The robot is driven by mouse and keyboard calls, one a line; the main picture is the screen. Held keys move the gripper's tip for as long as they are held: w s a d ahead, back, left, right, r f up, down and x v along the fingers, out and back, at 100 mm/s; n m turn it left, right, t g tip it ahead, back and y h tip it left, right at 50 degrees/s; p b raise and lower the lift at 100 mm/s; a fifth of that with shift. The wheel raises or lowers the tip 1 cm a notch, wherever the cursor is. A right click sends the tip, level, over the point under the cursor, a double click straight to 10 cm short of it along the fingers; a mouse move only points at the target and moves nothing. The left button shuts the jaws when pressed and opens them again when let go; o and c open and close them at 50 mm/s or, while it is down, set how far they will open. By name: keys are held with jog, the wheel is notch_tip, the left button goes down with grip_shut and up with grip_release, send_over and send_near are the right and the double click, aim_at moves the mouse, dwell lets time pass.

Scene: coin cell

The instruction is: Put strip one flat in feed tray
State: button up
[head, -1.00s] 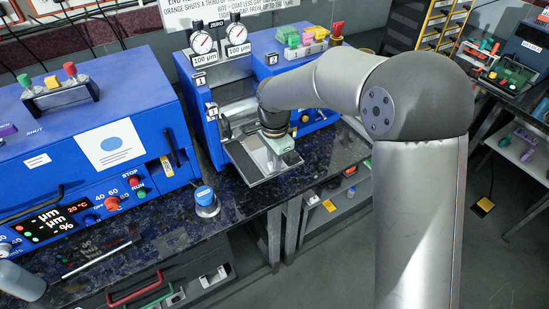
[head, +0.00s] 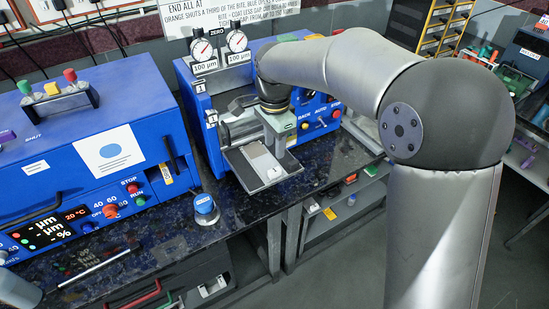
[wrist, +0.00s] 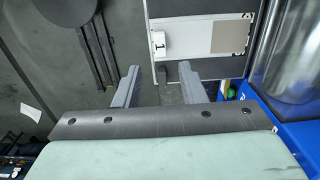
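Strip one (wrist: 200,36) is a white strip with a "1" tag at one end and a grey patch. It lies flat on the dark feed tray (wrist: 195,68) in the wrist view. In the head view the strip (head: 258,160) lies on the tray (head: 238,166) at the front of the blue press. My gripper (wrist: 158,72) is open and empty, its two fingers apart near the tagged end of the strip. In the head view my gripper (head: 277,146) is over the tray's right side, hiding part of its back.
The blue machine (head: 205,130) with two dial gauges stands behind the tray. Another blue machine (head: 90,160) with a display stands at left. A blue-capped jar (head: 205,206) is on the dark bench left of the tray. A shiny cylinder (wrist: 292,50) is right in the wrist view.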

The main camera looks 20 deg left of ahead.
jog(key=shift+r, duration=1.65)
jog(key=shift+d, duration=0.1)
jog(key=s+d+n, duration=0.3)
jog(key=s+d, duration=0.1)
jog(key=d, duration=0.7)
jog(key=s+d+f+n, duration=0.3)
jog(key=s+d, duration=0.5)
jog(key=s, duration=0.1)
jog(key=s+d+f+n, duration=0.3)
jog(key=s+d, duration=0.6)
jog(key=shift+d+f, duration=0.3)
